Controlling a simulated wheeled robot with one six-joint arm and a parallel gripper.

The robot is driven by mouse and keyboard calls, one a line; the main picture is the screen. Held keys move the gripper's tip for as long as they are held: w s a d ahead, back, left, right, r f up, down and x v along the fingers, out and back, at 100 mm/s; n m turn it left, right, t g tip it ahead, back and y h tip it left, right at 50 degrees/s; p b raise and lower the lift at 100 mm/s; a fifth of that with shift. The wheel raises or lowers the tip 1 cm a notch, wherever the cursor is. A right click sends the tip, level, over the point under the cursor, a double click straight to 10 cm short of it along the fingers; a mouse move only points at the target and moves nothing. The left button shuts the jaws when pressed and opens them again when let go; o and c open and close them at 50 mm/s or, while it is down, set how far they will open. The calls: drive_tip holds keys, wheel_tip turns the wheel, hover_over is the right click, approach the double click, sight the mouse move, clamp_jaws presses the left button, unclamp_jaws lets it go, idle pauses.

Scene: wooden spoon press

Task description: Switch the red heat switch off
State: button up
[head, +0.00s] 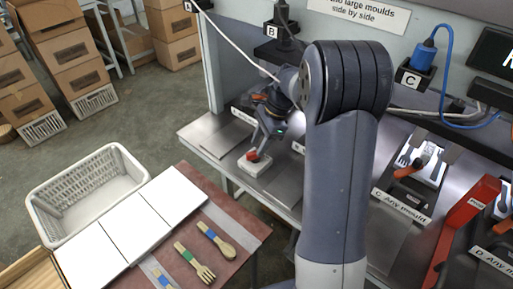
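A small red switch (253,156) sits on a pale box (256,167) near the front edge of the metal bench. My gripper (262,143) points down right above the red switch, with its fingertips close to it. Whether they touch the switch cannot be told. The gap between the fingers is too small to make out. My arm hides much of the bench behind and to the right of the switch.
Sockets marked A, B and C line the back panel, with a blue plug (423,55) in C. Presses with red handles (411,168) stand to the right. A brown mat (222,222) with wooden cutlery and a white basket (88,190) are at the left front.

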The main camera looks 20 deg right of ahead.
drive_tip(key=shift+w+a+f, duration=0.15)
drive_tip(key=shift+a+f, duration=0.05)
drive_tip(key=shift+f, duration=0.4)
drive_tip(key=shift+a+f, duration=0.25)
drive_tip(key=shift+f, duration=0.35)
drive_tip(key=shift+c, duration=0.6)
clamp_jaws()
